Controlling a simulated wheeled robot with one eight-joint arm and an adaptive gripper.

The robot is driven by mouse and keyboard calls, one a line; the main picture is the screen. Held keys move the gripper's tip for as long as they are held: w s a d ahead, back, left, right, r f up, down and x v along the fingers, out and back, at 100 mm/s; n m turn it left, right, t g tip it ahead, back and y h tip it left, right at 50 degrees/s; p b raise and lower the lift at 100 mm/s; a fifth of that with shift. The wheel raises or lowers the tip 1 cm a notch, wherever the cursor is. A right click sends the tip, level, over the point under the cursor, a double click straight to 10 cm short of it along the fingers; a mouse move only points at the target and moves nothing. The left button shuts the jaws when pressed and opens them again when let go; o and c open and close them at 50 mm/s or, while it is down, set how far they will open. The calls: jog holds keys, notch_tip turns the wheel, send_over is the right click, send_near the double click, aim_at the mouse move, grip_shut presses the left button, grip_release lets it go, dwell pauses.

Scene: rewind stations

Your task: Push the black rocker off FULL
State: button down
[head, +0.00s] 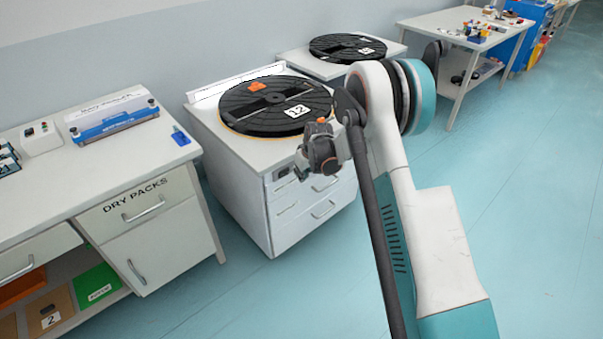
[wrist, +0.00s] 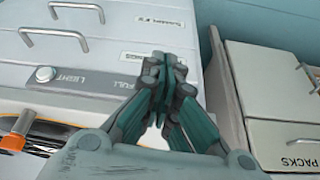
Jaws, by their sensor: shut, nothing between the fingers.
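My gripper (head: 303,168) is shut and empty at the front upper right edge of the white cabinet (head: 240,185). In the wrist view the closed fingertips (wrist: 165,62) are over the cabinet's grey control strip (wrist: 75,80), close to its printed FULL end. I cannot tell whether they touch it. A round silver knob (wrist: 45,74) sits beside the word LIGHT on this strip. The black rocker is not clearly visible in the wrist view; my fingers may hide it. A small dark patch (head: 283,173) shows on the cabinet front in the head view, too small to identify.
A black reel (head: 255,115) with an orange piece (head: 257,86) and a label 12 lies on the cabinet top. Drawer handles (wrist: 55,38) stick out below the strip. The DRY PACKS bench (head: 105,175) stands left. Floor (head: 300,280) in front is clear.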

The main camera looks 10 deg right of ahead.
aim_at(284, 174)
jog(key=w+a+f+b, duration=0.2)
jog(key=w+f+b, duration=0.1)
jog(key=w+f, duration=0.2)
jog(key=shift+w+a, duration=0.2)
jog(key=shift+w, duration=0.1)
jog(key=shift+w, duration=0.4)
jog(key=shift+s+a, duration=0.1)
